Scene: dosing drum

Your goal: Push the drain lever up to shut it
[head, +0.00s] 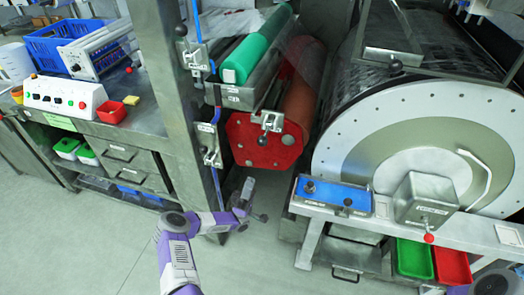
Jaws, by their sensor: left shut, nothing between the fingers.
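Several small levers on metal plates show in the head view, with labels too small to read, so I cannot tell for sure which is the drain lever. One lower lever plate (210,152) is on the post beside the blue hose, and an upper lever plate (195,56) with a black knob is above it. Another lever (267,122) is at the end of the red roller. A grey box (425,200) on the right bench has a red-knobbed lever (428,238) pointing down. My left gripper (256,207) is shut and empty, below the red roller, apart from all levers.
The large white-ended drum (420,150) fills the right side, behind a bench with a blue panel (333,197). Green (414,259) and red (452,264) bins sit under it. A workbench with a control box (62,96) is at left. The floor (110,235) is clear at lower left.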

